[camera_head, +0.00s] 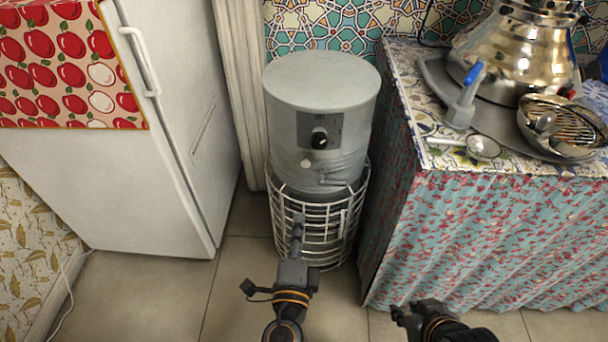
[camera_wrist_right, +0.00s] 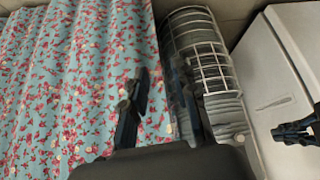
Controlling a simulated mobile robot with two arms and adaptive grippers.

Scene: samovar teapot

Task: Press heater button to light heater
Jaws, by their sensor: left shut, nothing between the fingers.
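The heater (camera_head: 320,90) is a grey metal cylinder standing on the floor, with a white wire cage (camera_head: 290,215) around its lower part. A dark panel on its front carries a round black knob (camera_head: 319,139); a small light spot (camera_head: 306,163) shows below it. I see no glow. My left gripper (camera_head: 298,222) is shut and empty, in front of the cage and below the panel in the picture. My right gripper (camera_head: 404,314) is lower right in the head view. In the right wrist view its fingers (camera_wrist_right: 160,90) are apart, with nothing between them; the cage (camera_wrist_right: 205,50) is beyond.
A white fridge (camera_head: 175,120) stands left of the heater. On the right is a table with a floral cloth (camera_head: 480,240), bearing a samovar (camera_head: 515,50), a blue-handled tap piece (camera_head: 465,98) and a strainer-like bowl (camera_head: 555,125). Tiled floor (camera_head: 150,290) is clear in front of the fridge.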

